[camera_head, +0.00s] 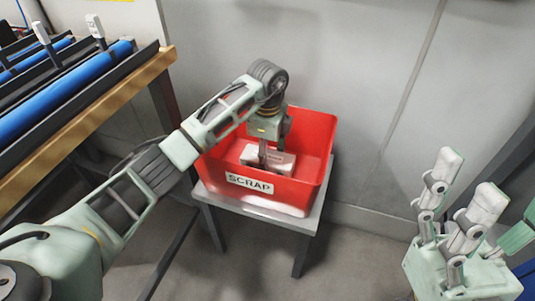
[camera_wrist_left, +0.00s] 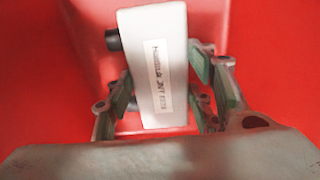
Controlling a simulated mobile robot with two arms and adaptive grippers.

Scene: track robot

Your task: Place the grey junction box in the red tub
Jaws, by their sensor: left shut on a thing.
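The grey junction box (camera_head: 284,162) is pale, with a printed label that shows in the left wrist view (camera_wrist_left: 157,65). It is inside the open red tub (camera_head: 295,190), which bears a SCRAP label. My left gripper (camera_head: 264,158) reaches down into the tub and is shut on the box. Its fingers (camera_wrist_left: 170,90) lie on either side of the box in the wrist view. I cannot tell whether the box touches the tub floor. My right gripper (camera_head: 462,198) is at the lower right, fingers upward and apart, with nothing between them.
The tub stands on a small grey table (camera_head: 258,212) against a grey wall (camera_head: 360,80). A roller conveyor (camera_head: 60,97) with blue rollers and a wooden edge is at the left. The floor between the table and my right gripper is clear.

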